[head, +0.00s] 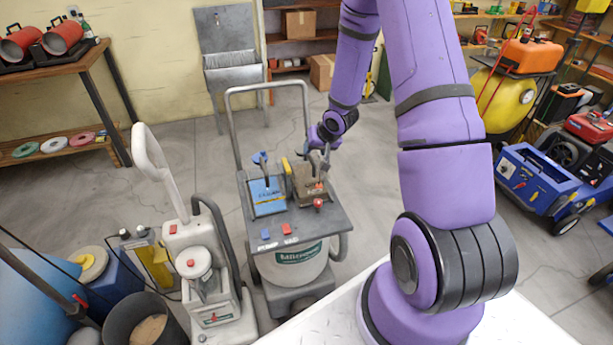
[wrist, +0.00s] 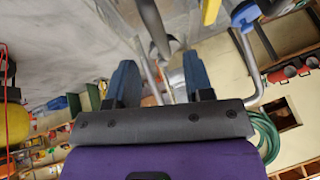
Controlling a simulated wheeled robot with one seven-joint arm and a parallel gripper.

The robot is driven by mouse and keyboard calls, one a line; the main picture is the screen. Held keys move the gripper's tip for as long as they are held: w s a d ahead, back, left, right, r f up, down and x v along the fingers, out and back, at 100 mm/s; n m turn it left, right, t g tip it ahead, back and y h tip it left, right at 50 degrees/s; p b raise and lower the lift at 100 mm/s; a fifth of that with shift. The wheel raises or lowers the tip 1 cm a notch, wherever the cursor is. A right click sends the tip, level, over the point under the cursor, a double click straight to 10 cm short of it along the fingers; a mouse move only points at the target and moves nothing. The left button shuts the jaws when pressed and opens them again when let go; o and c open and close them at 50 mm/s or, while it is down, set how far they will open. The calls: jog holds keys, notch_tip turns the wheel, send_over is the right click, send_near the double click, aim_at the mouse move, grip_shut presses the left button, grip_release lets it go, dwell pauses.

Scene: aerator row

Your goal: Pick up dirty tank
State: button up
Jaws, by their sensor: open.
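The dirty tank looks to be the brown, murky box (head: 304,193) on the right of the cart's top, in the head view. A grey upright piece stands at its back right, close to my gripper (head: 322,152). My gripper is above the tank's back right part. In the wrist view my gripper (wrist: 160,80) is open, with its two blue-grey fingers apart. Grey bar-like parts (wrist: 152,25) show beyond and between the fingertips there. I cannot tell whether the fingers touch them. The tank's brown body is not clear in the wrist view.
The grey cart (head: 330,225) also bears a blue tank (head: 268,202) left of the brown one, with a yellow upright piece (head: 286,166) between them. The cart's push handle (head: 235,125) rises behind. A white machine (head: 200,265) stands at left. Open floor lies right of the cart.

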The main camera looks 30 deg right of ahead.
aim_at(309, 174)
jog(key=shift+x, duration=2.7)
jog(key=shift+w, duration=0.1)
jog(key=shift+a, duration=0.1)
grip_shut()
jog(key=shift+r, duration=0.1)
